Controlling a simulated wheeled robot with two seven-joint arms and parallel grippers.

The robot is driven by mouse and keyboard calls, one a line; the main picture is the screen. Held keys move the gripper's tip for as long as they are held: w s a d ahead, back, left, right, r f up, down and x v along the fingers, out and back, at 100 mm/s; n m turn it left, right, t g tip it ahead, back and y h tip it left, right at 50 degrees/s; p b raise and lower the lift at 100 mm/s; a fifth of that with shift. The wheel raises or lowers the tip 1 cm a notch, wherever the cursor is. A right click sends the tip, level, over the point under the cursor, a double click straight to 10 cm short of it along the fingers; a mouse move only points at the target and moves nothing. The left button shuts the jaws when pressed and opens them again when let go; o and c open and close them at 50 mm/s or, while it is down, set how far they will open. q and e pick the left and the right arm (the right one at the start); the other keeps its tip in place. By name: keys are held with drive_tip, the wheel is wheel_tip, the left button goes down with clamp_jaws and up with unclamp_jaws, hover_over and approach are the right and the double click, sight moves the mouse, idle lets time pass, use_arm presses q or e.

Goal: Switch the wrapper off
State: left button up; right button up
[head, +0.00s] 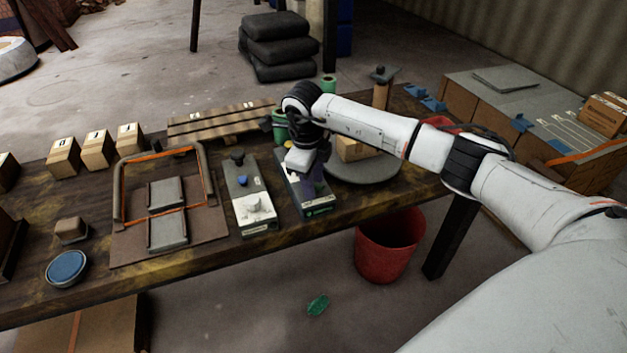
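A round grey turntable (372,170) with a cardboard box (350,150) on it stands at the right of the table; it looks like the wrapper. A tan post with a dark top (381,90) stands behind it. A dark control box (318,203) with a green label sits left of the turntable. My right gripper (302,166) points down over this box, at or just above its top. Its fingers are dark and partly hidden, so I cannot tell if they are open or touch a control. My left gripper is not in view.
A second panel (247,190) with a blue button and pale knob lies left of the control box. A hinged frame sealer (165,210), several small boxes (97,149) and a blue-topped tin (66,268) are further left. A red bucket (388,247) stands on the floor.

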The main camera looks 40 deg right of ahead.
clamp_jaws()
drive_tip(key=shift+m, duration=0.4)
drive_tip(key=m+g, duration=0.1)
drive_tip(key=m, duration=0.2)
drive_tip(key=shift+m, duration=0.4)
drive_tip(key=m, duration=0.4)
drive_tip(key=shift+w+a+m+g, duration=0.1)
drive_tip(key=shift+w+m+g, duration=0.05)
drive_tip(key=shift+m+g, duration=0.2)
drive_tip(key=m+g, duration=0.1)
drive_tip(key=m, duration=0.3)
drive_tip(key=shift+w, duration=0.1)
drive_tip(key=shift+m+y, duration=0.3)
drive_tip(key=shift+m, duration=1.85)
drive_tip(key=shift+m+g, duration=0.25)
drive_tip(key=shift+m, duration=0.05)
